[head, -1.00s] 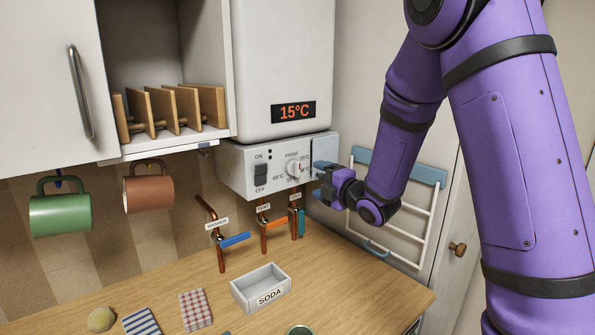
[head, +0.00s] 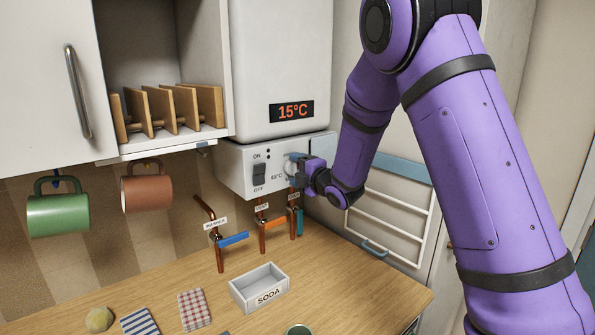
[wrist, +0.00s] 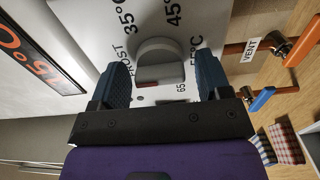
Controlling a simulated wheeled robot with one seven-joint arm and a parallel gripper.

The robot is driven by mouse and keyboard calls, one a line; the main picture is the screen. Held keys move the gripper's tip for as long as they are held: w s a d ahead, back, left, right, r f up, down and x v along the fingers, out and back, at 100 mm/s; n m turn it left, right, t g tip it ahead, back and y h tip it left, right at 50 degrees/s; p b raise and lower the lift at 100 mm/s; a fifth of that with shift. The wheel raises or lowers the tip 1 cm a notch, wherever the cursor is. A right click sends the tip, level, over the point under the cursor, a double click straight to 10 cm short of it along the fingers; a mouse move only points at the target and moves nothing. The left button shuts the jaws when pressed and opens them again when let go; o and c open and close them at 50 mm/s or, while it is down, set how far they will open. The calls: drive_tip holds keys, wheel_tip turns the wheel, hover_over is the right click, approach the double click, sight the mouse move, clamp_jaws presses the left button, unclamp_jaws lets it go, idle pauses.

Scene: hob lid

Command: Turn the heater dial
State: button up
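The heater dial (wrist: 160,62) is a round grey knob on the white control panel (head: 236,165) below the heater. In the wrist view temperature marks surround it, and a small red mark shows at its near edge. My gripper (wrist: 164,80) is open, one dark blue finger on each side of the dial; I cannot tell whether they touch it. In the head view my gripper (head: 297,166) is at the panel and hides most of the dial. The display (head: 291,111) on the heater reads 15°C.
The ON/OFF switch (head: 259,172) is left of the dial. Copper pipes with coloured valve levers (head: 234,240) stand below the panel. A white rack (head: 400,215) hangs on the right. A SODA tray (head: 259,287) sits on the counter.

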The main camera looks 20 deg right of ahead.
drive_tip(key=c, duration=0.7)
drive_tip(key=shift+c, duration=0.2)
